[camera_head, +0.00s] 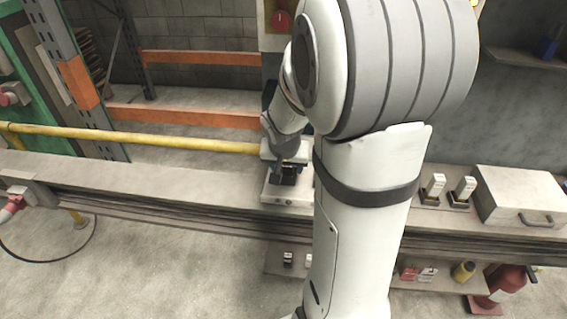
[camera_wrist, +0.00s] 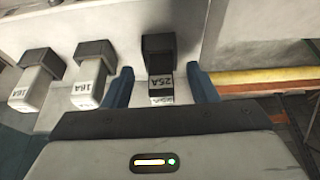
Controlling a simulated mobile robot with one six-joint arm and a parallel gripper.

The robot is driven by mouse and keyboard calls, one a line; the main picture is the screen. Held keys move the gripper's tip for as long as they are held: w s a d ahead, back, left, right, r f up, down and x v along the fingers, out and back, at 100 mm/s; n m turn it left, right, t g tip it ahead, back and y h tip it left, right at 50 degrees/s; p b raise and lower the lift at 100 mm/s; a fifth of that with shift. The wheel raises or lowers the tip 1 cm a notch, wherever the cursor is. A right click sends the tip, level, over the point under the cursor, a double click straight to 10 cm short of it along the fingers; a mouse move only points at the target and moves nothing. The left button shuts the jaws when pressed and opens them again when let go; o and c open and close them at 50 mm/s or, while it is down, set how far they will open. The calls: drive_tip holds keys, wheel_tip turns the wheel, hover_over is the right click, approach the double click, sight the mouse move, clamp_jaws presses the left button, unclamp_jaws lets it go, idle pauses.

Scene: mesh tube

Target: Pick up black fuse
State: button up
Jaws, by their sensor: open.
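In the wrist view, a black fuse (camera_wrist: 159,54) with a white label reading 25A lies between the two blue fingers of my gripper (camera_wrist: 162,86). The gripper is open, with a gap on each side of the fuse. In the head view my gripper (camera_head: 287,172) is at the bench, left of my arm, over a pale block; the fuse there is too small and dark to tell apart. Two fuses with 16A labels, one (camera_wrist: 91,72) nearer and one (camera_wrist: 38,79) farther, stand left of the gripper in the wrist view.
A yellow rail (camera_head: 150,139) runs along the back of the bench. Two white-topped items (camera_head: 433,187) and a grey metal box (camera_head: 520,196) stand on the bench at right. My arm hides the middle of the bench.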

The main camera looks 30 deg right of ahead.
drive_tip(key=w+d, duration=0.1)
drive_tip(key=w+d+p, duration=0.1)
drive_tip(key=shift+w, duration=0.4)
drive_tip(key=shift+b+x, duration=0.35)
drive_tip(key=shift+x, duration=1.15)
drive_tip(key=shift+a, duration=0.15)
drive_tip(key=c, duration=1.1)
